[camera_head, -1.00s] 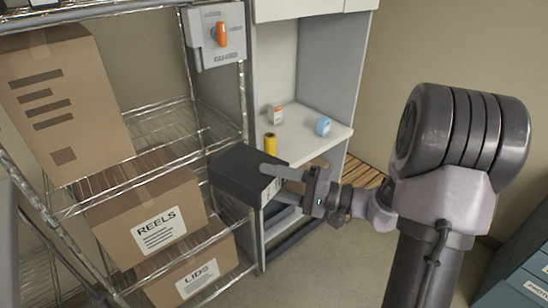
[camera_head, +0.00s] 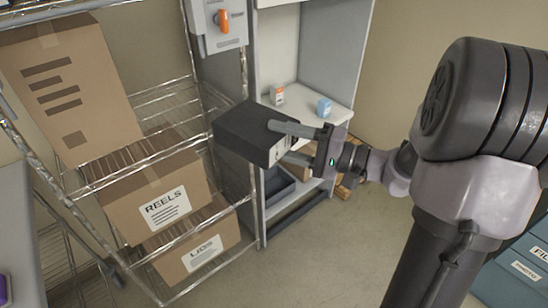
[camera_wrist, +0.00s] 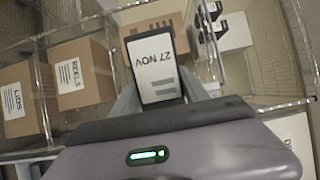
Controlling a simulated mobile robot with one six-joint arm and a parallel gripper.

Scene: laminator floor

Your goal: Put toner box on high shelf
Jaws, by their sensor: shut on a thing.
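The toner box (camera_head: 250,130) is a dark grey box with a pale label on its end. My gripper (camera_head: 283,143) is shut on it and holds it in the air, between the wire rack and the white cabinet. In the wrist view the box (camera_wrist: 155,65) sits between my fingers, its label reading "27 NOV". The wire rack's top shelf (camera_head: 60,14) runs along the upper left edge of the head view, and what stands on it is mostly out of view. The rack's middle shelf (camera_head: 165,103) has bare wire right of a large carton.
Cartons marked REELS (camera_head: 150,207) and LIDS (camera_head: 198,262) fill lower rack shelves, below a tall carton (camera_head: 75,85). A switch box (camera_head: 215,25) with an orange knob is near the rack post. Small bottles stand on the cabinet shelf (camera_head: 300,105). Blue drawers (camera_head: 515,270) are lower right.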

